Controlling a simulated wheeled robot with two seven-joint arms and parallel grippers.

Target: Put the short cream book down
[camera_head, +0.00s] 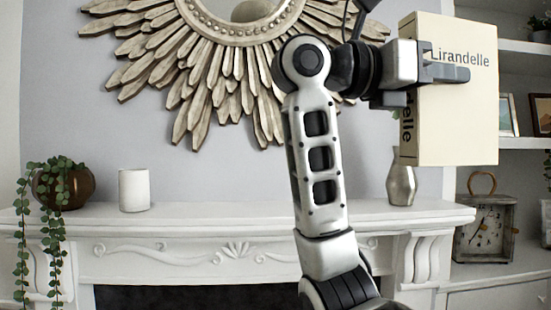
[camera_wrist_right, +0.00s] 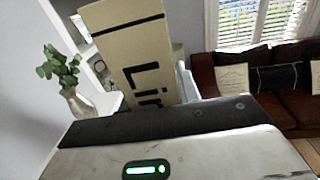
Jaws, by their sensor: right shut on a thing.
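The short cream book (camera_head: 458,120) is upright in the air at the upper right of the head view, with "Lirandelle" on its cover and spine. My right gripper (camera_head: 445,66) is shut on the book, with a finger across its cover. In the right wrist view the book (camera_wrist_right: 135,45) stands beyond the dark edge of the gripper body, and part of its lettering is cut off. The fingertips are hidden in that view. My left gripper is in neither view.
A white mantelpiece (camera_head: 200,212) runs below, holding a white candle (camera_head: 134,190), a trailing plant in a bronze pot (camera_head: 75,187) and a silver vase (camera_head: 402,180). A sunburst mirror (camera_head: 225,75) hangs behind. Right are shelves and a clock (camera_head: 485,229). A brown sofa (camera_wrist_right: 285,105) shows in the wrist view.

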